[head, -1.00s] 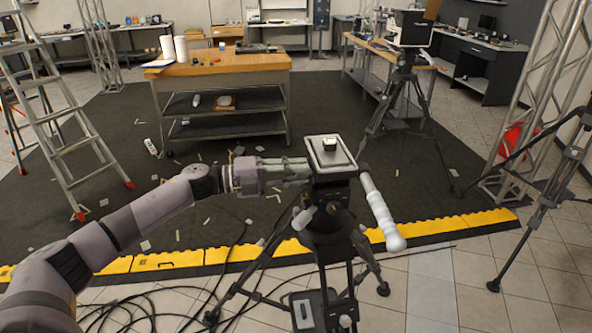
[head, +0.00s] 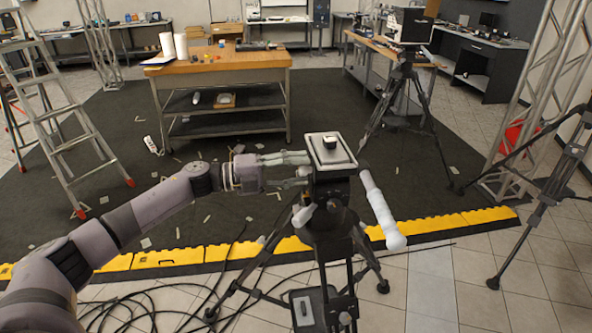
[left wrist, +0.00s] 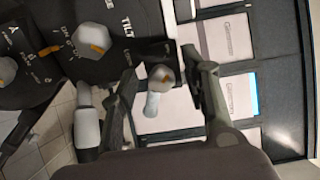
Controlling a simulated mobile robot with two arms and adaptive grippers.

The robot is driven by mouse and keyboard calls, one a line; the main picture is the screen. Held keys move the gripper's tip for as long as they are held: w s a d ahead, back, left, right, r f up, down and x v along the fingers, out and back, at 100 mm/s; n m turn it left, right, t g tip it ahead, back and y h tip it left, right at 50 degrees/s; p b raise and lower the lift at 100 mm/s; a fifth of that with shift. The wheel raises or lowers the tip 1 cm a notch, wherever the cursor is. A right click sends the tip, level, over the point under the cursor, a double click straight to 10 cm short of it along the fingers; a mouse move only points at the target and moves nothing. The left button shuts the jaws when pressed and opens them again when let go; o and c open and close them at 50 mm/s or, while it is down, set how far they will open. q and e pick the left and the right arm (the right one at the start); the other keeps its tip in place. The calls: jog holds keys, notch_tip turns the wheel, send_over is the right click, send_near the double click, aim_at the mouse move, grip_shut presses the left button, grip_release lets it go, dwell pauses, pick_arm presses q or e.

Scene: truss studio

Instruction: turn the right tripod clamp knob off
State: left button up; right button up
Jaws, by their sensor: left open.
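The tripod head (head: 332,190) stands in front of me with a pale plate on top and a white pan handle (head: 382,212) at its right. My left gripper (head: 307,168) is open at its left side, fingers spread apart. A larger grey knob (left wrist: 90,38) is beside the word TILT, and another knob (left wrist: 5,68) is at the left edge. I cannot read which is the clamp knob.
Tripod legs and black cables (head: 150,303) lie below my left arm. A yellow floor edging (head: 170,259) runs behind the tripod. A workbench (head: 220,68) stands behind, a ladder (head: 60,120) at left, and a second tripod (head: 405,105) at back right.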

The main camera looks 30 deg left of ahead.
pick_arm(q)
jog(key=v, duration=1.2)
jog(key=shift+f, duration=0.1)
